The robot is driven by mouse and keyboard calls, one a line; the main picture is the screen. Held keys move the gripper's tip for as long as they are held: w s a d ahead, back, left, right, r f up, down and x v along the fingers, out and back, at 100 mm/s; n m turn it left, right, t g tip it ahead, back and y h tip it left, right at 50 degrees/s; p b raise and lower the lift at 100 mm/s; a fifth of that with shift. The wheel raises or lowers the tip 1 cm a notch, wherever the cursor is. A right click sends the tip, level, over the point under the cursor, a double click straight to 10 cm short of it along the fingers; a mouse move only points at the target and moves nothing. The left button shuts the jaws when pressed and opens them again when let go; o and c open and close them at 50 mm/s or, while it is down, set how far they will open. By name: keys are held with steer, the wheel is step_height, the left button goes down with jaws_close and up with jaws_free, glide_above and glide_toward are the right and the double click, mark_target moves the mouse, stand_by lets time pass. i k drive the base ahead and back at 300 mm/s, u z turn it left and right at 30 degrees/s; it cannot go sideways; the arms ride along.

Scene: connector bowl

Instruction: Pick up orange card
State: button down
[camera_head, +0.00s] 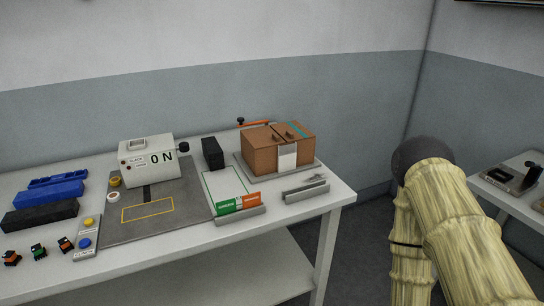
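An orange card (247,199) stands upright in a grey holder (240,215) near the front right part of the table. A green card (227,206) stands directly to its left in the same holder. Both carry small light lettering that I cannot read. My arm shows at the right of the picture, to the right of the table and apart from the cards. My gripper is not in view.
Another table (508,193) stands at right.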

mark_target(249, 201)
steer(key=k, duration=1.3)
steer(key=u, duration=0.8)
steer(key=i, duration=1.2)
steer(key=u, duration=0.05)
